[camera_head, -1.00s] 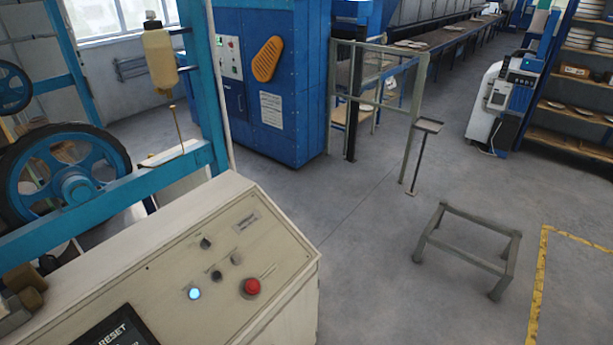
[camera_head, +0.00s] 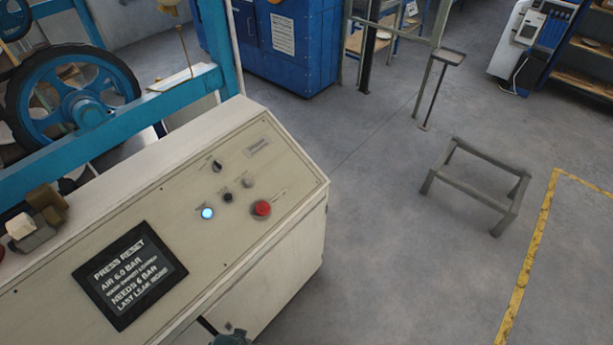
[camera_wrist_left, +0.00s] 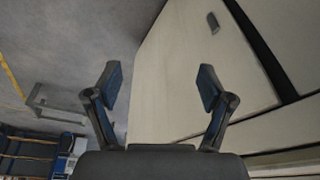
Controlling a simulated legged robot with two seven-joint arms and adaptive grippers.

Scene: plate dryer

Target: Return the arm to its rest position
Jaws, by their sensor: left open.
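My left gripper (camera_wrist_left: 160,82) is open and empty in the left wrist view, its two dark fingers spread wide. Beyond the fingers is the cream side of the machine cabinet (camera_wrist_left: 175,65), with a small dark handle (camera_wrist_left: 213,23) near the top. No contact with the cabinet shows. In the head view only a small dark part shows at the bottom edge, and I cannot tell if it belongs to my arm. My right gripper is in neither view.
The cream control console (camera_head: 285,170) fills the left, with a red button (camera_head: 262,208), a lit white-blue button (camera_head: 207,213) and a screen (camera_head: 130,275) reading "PRESS RESET". A low grey metal stand (camera_head: 475,180) is on the floor to the right. Floor between them is clear.

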